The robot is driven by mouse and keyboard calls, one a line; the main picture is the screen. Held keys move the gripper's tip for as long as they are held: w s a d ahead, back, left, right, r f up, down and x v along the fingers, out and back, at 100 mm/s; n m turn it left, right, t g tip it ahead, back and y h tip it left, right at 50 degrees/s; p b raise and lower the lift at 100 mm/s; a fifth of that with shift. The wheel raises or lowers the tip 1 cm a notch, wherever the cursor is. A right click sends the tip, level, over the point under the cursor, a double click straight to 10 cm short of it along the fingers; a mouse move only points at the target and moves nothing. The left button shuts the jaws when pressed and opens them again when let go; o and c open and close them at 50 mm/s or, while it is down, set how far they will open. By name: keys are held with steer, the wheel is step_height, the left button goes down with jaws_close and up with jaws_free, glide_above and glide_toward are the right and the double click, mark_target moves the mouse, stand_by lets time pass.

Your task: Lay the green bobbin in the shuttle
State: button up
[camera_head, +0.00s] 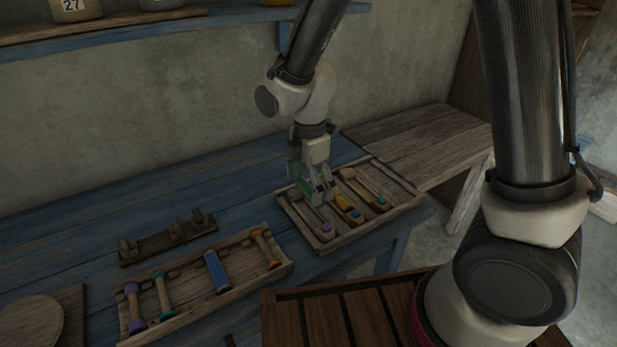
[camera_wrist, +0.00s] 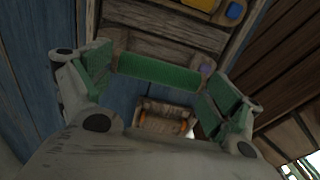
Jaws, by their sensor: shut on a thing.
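My gripper (camera_wrist: 158,80) is shut on the green bobbin (camera_wrist: 158,72), which lies crosswise between the two green-padded fingers in the wrist view. In the head view my gripper (camera_head: 316,190) hangs over the left part of a wooden tray (camera_head: 288,213). The tray holds several long wooden pieces that look like shuttles. The left one has a purple tip (camera_head: 325,229) and is partly hidden by my gripper. The middle one (camera_head: 347,204) is yellow with a blue tip, and the right one has a teal tip (camera_head: 382,200). I cannot tell whether the bobbin touches the left piece.
A bobbin rack (camera_head: 190,315) stands at the front left with purple, teal, blue and orange bobbins. Behind it is a small pegged board (camera_head: 168,241). The blue table (camera_head: 90,225) is clear around the pegged board. A bare wooden bench (camera_head: 425,135) stands behind the tray.

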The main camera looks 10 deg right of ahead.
steer(key=shift+f, duration=3.05)
steer(key=o, duration=0.6)
steer(key=shift+c, duration=0.2)
step_height(320, 180, up, 12)
